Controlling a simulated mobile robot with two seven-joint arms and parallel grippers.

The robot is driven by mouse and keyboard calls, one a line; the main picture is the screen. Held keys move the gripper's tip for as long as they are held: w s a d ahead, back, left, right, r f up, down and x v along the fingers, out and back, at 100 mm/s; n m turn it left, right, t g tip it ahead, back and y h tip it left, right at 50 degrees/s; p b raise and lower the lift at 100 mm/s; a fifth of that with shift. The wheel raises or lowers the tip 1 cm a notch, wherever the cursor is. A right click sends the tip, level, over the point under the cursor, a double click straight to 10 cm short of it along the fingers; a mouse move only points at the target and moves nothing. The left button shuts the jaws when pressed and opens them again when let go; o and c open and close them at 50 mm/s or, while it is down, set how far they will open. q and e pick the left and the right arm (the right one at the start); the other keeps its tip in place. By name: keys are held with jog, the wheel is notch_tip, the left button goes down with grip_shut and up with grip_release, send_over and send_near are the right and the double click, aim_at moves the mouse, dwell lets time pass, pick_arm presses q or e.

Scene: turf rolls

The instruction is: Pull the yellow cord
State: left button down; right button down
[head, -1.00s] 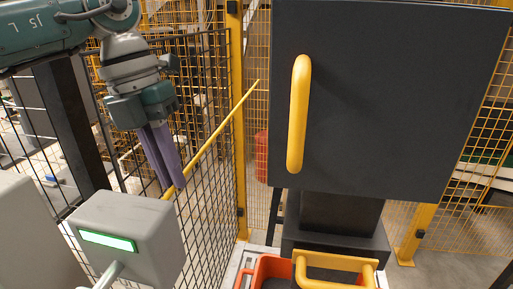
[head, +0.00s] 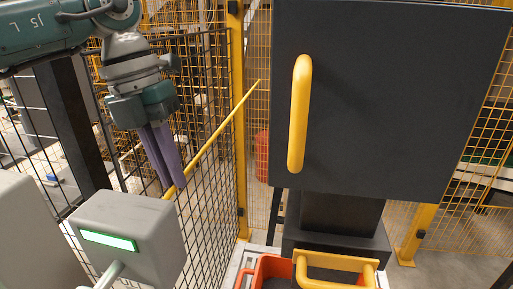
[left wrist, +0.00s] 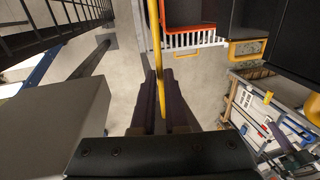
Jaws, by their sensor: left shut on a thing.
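The yellow cord (head: 222,126) runs straight and slanting in the head view, from the yellow post side down to my left gripper's fingertips. My left gripper (head: 174,187) points downward with its purple fingers close together. It is shut on the cord, near the cord's lower end in the head view. In the left wrist view the cord (left wrist: 157,45) comes down between the two fingers (left wrist: 163,85). The exact contact is partly hidden by the fingers.
A grey box with a green light (head: 128,238) stands just below the gripper. Black mesh fence (head: 215,170) is close behind it. A dark cabinet with a yellow handle (head: 299,115) stands at right, above an orange crate (head: 262,270).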

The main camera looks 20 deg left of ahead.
pick_arm(q)
notch_tip(320, 180, down, 3)
jog(key=shift+r+b, duration=0.15)
jog(key=shift+b, duration=0.9)
jog(key=c, duration=0.9)
grip_release()
jog(key=shift+r, duration=0.1)
jog(key=r, duration=0.3)
jog(key=a+r+b, duration=0.1)
jog(key=r, duration=0.2)
jog(key=a+r, duration=0.1)
jog(key=r, duration=0.2)
jog(key=shift+s+r+b, duration=0.25)
jog(key=shift+r+b, duration=0.05)
